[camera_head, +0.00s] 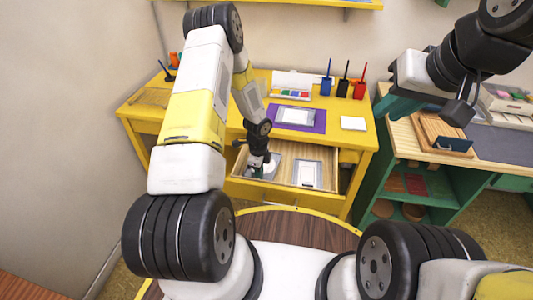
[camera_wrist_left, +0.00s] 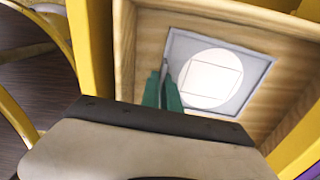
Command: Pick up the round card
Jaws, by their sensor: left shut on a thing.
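The round card is a white disc with a square outline, seen in the left wrist view (camera_wrist_left: 210,78) over a grey square tray (camera_wrist_left: 238,102) in the open drawer. In the head view the card (camera_head: 265,160) shows partly behind my left gripper (camera_head: 258,168). In the left wrist view the green fingers of my left gripper (camera_wrist_left: 163,88) are shut at the card's left edge. The exact contact is hard to see. My right gripper (camera_head: 402,103) is in the air at the upper right, away from the drawer; its finger gap is unclear.
The wooden drawer (camera_head: 330,165) of the yellow desk (camera_head: 357,138) also holds a second grey tray with a white card (camera_head: 308,174) at right. A purple mat (camera_head: 318,128), colour palette (camera_head: 291,88) and brush cups (camera_head: 360,90) stand on the desk. A green-sided shelf (camera_head: 366,185) is at right.

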